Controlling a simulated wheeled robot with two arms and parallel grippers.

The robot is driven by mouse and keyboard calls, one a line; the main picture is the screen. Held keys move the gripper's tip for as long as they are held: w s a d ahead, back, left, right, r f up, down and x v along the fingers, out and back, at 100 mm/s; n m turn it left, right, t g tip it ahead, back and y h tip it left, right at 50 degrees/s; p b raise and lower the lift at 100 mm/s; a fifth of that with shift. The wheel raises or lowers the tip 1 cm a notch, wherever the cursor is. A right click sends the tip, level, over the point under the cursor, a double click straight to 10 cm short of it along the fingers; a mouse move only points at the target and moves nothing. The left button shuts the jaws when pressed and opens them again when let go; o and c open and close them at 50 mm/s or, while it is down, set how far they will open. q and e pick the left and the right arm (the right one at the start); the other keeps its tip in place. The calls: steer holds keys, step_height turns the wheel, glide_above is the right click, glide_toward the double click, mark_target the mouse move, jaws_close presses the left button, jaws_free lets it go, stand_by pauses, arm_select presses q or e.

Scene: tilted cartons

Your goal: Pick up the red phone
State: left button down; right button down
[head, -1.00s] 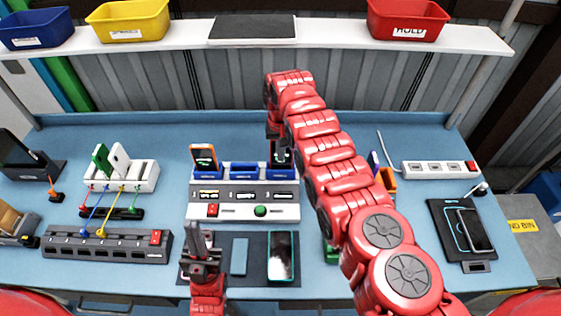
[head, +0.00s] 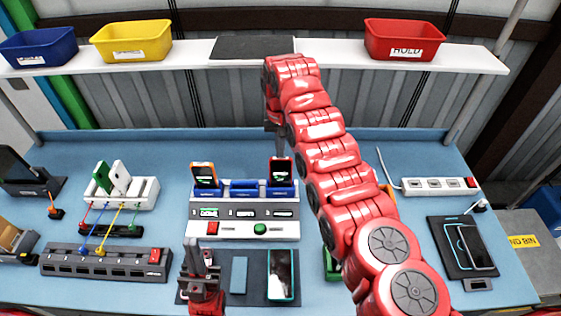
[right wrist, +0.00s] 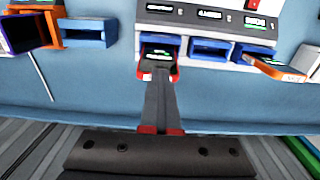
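The red phone (head: 281,172) stands in the right-hand blue slot of the white charging station (head: 244,228). Whether both fingers press on the phone cannot be seen. My left gripper (head: 200,250) is open and empty over the dark mat, in front of the station.
An orange phone (head: 204,174) stands in the left slot; the middle blue slot (head: 244,188) is empty. A teal-edged phone (head: 281,274) lies on the mat. A power strip (head: 105,262) is at left, a charging pad (head: 462,247) at right. The shelf (head: 340,59) runs behind.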

steer(key=shift+r, duration=0.35)
steer(key=shift+c, duration=1.6)
jaws_free()
